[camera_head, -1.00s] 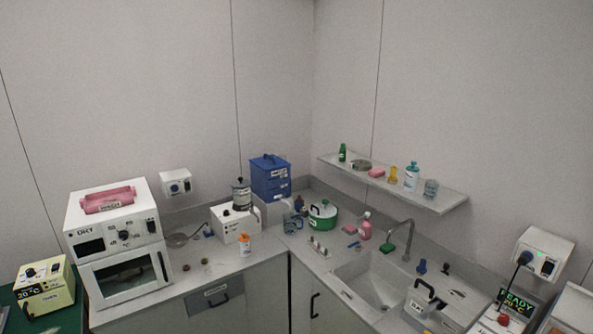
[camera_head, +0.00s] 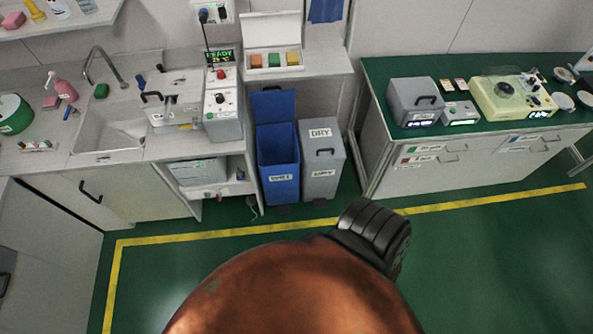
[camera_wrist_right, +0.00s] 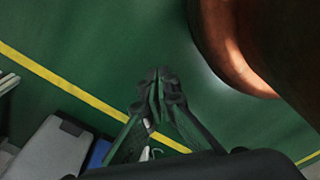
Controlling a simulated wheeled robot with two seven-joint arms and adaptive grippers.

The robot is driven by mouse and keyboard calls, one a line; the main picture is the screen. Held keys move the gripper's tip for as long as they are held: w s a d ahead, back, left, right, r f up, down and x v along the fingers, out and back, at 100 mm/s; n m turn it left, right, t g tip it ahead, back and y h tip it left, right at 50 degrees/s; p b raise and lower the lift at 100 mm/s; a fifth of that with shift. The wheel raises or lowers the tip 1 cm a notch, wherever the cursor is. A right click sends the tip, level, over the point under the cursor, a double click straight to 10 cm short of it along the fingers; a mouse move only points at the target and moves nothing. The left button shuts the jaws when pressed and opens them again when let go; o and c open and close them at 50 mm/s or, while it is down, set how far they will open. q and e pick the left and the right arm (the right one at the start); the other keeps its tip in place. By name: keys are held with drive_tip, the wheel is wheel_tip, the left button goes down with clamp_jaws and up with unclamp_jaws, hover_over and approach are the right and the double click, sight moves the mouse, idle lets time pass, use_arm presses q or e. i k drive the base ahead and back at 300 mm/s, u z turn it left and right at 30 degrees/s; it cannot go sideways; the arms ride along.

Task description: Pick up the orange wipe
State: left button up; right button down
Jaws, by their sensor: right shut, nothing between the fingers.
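An orange wipe (camera_head: 256,61) appears to be the orange patch in the left compartment of an open white box (camera_head: 272,72) on the counter at the top middle of the head view. My right gripper (camera_wrist_right: 160,84) is shut and empty in the right wrist view, over green floor and away from the box. My left gripper is not in view.
A blue bin (camera_head: 278,165) marked WET, with its lid up, and a grey bin (camera_head: 321,165) marked DRY stand below the box. A grey device (camera_head: 222,108) stands left of it. A green-topped bench (camera_head: 376,75) is at right. The floor in front is clear.

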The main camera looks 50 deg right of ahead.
sight(256, 61)
drive_tip(key=k, duration=0.1)
drive_tip(key=z, duration=0.6)
drive_tip(key=i, duration=1.85)
drive_tip(key=z, duration=0.4)
